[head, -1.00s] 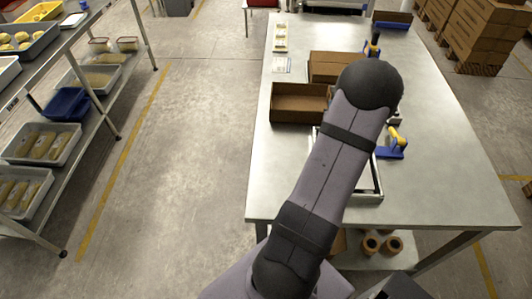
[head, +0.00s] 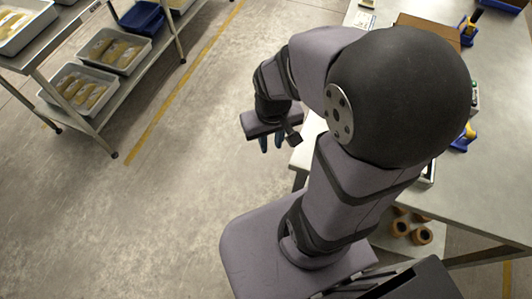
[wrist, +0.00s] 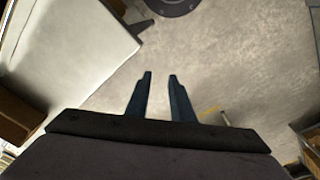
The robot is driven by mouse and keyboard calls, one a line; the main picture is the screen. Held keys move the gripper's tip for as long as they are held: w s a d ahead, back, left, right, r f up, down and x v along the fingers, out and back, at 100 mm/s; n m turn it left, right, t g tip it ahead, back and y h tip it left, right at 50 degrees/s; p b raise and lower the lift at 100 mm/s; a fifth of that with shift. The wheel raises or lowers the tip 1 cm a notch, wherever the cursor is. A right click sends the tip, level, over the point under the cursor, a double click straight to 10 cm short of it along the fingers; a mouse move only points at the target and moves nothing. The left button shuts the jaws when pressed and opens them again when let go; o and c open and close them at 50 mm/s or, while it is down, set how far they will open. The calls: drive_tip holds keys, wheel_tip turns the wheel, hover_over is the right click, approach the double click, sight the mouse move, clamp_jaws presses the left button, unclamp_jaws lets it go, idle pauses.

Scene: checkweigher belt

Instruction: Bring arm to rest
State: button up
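My arm is folded back, with its dark rounded elbow large in the head view. My gripper (head: 271,143) hangs beyond it, pointing down over the floor just left of the steel table (head: 490,180). In the wrist view my gripper (wrist: 160,75) shows two blue fingers apart, with only bare concrete floor between them. It holds nothing and touches nothing that I can see.
A rack (head: 105,152) with trays of packed food and a blue bin (head: 142,19) stands at the upper left. Tape rolls (head: 421,235) sit under the table. A blue-and-yellow tape dispenser (head: 463,138) is on the tabletop. The floor between rack and table is clear.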

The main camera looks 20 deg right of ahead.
drive_tip(key=shift+n+g, duration=0.4)
drive_tip(key=shift+g, duration=0.1)
drive_tip(key=s+a, duration=0.2)
drive_tip(key=s, duration=0.1)
drive_tip(key=shift+s+a+r, duration=0.1)
drive_tip(key=shift+a+r, duration=0.1)
drive_tip(key=shift+a, duration=0.15)
drive_tip(key=shift+r, duration=0.15)
